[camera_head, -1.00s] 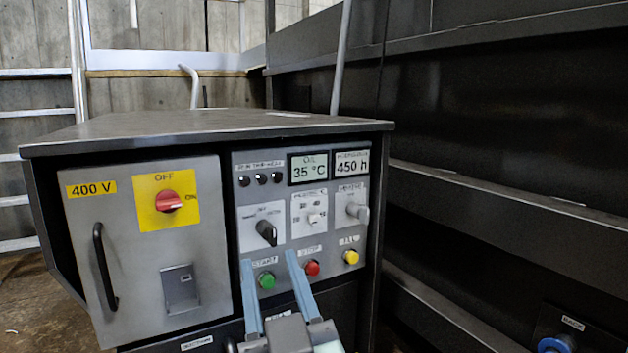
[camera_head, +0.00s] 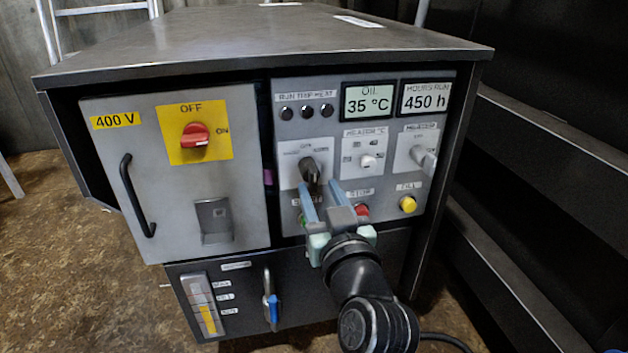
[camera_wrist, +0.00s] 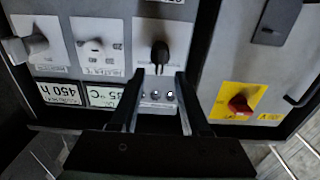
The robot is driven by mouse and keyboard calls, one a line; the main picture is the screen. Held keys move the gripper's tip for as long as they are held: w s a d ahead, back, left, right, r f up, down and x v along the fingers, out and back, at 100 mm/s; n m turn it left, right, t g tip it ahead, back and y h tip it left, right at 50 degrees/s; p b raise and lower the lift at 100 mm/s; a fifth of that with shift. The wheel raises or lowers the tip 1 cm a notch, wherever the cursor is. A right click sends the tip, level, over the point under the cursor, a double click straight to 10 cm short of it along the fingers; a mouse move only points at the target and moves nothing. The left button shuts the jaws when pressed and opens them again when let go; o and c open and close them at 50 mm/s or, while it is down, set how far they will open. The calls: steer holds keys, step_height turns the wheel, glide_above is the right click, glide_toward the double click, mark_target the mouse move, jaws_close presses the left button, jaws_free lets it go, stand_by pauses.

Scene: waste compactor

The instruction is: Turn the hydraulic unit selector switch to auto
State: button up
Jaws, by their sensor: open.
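The black selector knob (camera_head: 311,172) sits on a white plate on the grey control panel (camera_head: 291,238), left of the heater dial. The plate's small lettering is too blurred to read, beyond what looks like "OFF" at the top. In the wrist view, turned upside down, the knob (camera_wrist: 160,52) is upright in the picture, just beyond the fingertips. My gripper (camera_head: 320,187) is open, its two fingers pointing at the panel just below the knob. In the wrist view my gripper (camera_wrist: 160,74) lines up with the knob between its fingers. Contact cannot be told.
The red main switch (camera_head: 195,138) is on the left door with its handle (camera_head: 135,195). Near my fingers are the heater dial (camera_head: 368,161), a partly hidden red button (camera_head: 361,209), and a yellow button (camera_head: 407,204). The cabinet top (camera_head: 250,40) overhangs the panel.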

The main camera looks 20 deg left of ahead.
mark_target(315, 179)
steer(key=shift+b+x, duration=0.8)
steer(key=shift+x, duration=1.9)
jaws_close()
